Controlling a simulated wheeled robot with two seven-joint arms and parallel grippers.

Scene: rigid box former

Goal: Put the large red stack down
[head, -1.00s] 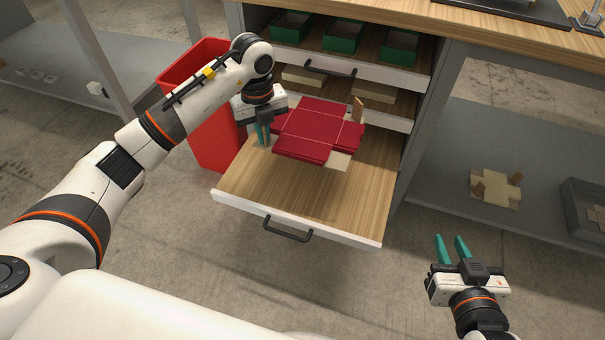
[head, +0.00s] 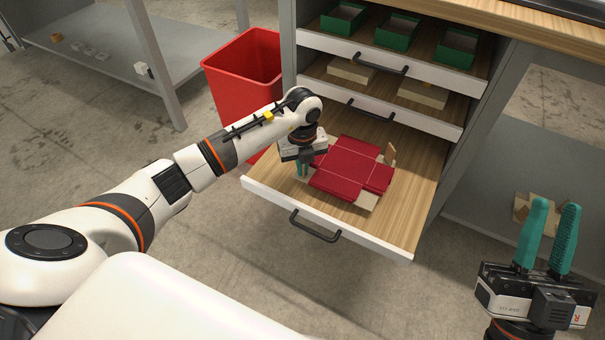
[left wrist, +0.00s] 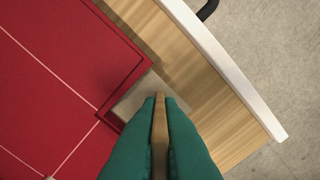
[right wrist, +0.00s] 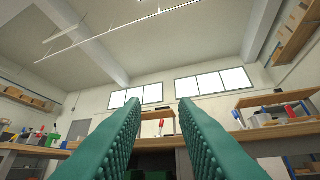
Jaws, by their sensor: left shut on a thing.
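The large red stack (head: 346,169) is a pile of flat cross-shaped red blanks. It lies on a beige carrier (head: 367,200) with upright brown tabs, one of them at its right (head: 390,153). It is in or just over the open bottom drawer (head: 412,190); I cannot tell whether the carrier touches the drawer floor. My left gripper (head: 302,170) is at the stack's left side. In the left wrist view its green fingers are shut on a brown tab (left wrist: 160,125), beside the red stack (left wrist: 60,90). My right gripper (head: 548,236) is open and empty, away at the right.
Above, one drawer (head: 340,77) holds beige pieces and the top one (head: 330,45) holds green boxes. A red bin (head: 235,85) stands left of the drawers. A shelf at right holds a beige piece (head: 522,208). Bare drawer floor lies around the stack.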

